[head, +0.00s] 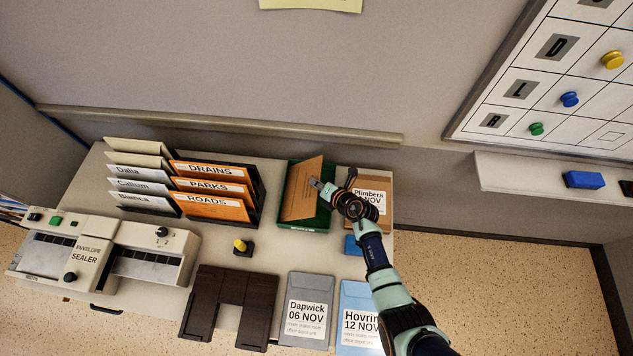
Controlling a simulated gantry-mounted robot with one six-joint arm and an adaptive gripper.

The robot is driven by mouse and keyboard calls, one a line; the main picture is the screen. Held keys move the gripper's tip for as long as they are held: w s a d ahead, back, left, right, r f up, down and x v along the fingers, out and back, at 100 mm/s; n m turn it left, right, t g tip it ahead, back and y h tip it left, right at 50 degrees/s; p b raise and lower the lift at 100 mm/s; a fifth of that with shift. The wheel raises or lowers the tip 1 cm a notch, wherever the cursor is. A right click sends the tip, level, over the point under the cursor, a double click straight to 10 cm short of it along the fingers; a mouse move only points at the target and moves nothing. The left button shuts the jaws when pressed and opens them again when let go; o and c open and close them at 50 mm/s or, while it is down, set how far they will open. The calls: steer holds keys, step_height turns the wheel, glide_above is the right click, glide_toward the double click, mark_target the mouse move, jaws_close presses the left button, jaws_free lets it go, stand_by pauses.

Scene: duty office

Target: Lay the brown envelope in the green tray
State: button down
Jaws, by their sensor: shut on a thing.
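My gripper (317,184) is shut on a brown envelope (300,190). The envelope is tilted and lies over the green tray (323,219), within its outline in the head view. The tray's rim shows at the left, front and right of the envelope. I cannot tell whether the envelope touches the tray floor. My gripper and wrist cover part of the tray's right side.
A sorter with orange folders (212,190) stands at left. In front are a yellow-knobbed block (241,246), a grey Dapwick envelope (308,309), a blue Hovrin one (355,300) and the envelope sealer (90,255).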

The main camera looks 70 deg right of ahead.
stand_by(0.4)
steer(key=c, duration=1.2)
jaws_free()
steer(key=shift+c, duration=0.2)
steer(key=v, duration=1.2)
